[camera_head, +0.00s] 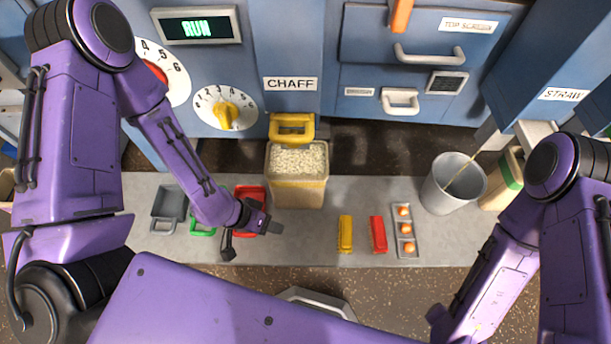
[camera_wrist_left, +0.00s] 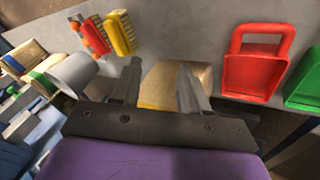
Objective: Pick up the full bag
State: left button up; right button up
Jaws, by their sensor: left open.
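The full bag (camera_head: 298,192), tan and heaped with pale chaff, stands upright on the grey bench below the CHAFF label, with a yellow clamp or handle (camera_head: 291,127) at its top. My left gripper (camera_head: 250,238) is open, in front of the bag's lower left and over the bench by the red scoop. In the left wrist view the tan bag (camera_wrist_left: 176,78) shows partly between and beyond the open fingers (camera_wrist_left: 158,76), with nothing seen gripped. The palm hides part of it. My right arm is at the right, its gripper not visible.
Grey (camera_head: 168,205), green (camera_head: 203,230) and red (camera_head: 250,194) scoops lie left of the bag. A yellow brush (camera_head: 345,234), red brush (camera_head: 378,234) and tray of orange balls (camera_head: 404,246) lie right. A metal bucket (camera_head: 450,187) and green-banded bag (camera_head: 503,185) stand farther right.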

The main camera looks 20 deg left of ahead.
pick_arm(q)
jog(key=w+r+m+h, duration=0.1)
jog(key=w+r+m, duration=0.5)
jog(key=r+m, duration=0.25)
jog(key=m+y+b, duration=0.1)
jog(key=m+b, duration=0.1)
jog(key=m, duration=0.4)
send_near(293, 179)
jog(key=f, duration=0.1)
jog(key=shift+t, duration=0.4)
jog(key=b+x, duration=0.2)
jog(key=x, duration=0.5)
jog(key=shift+s+d+f, duration=0.1)
jog(key=shift+s+d, duration=0.05)
jog(key=shift+d, duration=0.05)
jog(key=shift+w+d+f, duration=0.2)
jog(key=shift+w+f, duration=0.05)
jog(key=shift+f, duration=0.05)
jog(key=shift+s+r, duration=0.1)
jog(key=shift+f+b, duration=0.3)
jog(key=shift+b, duration=0.4)
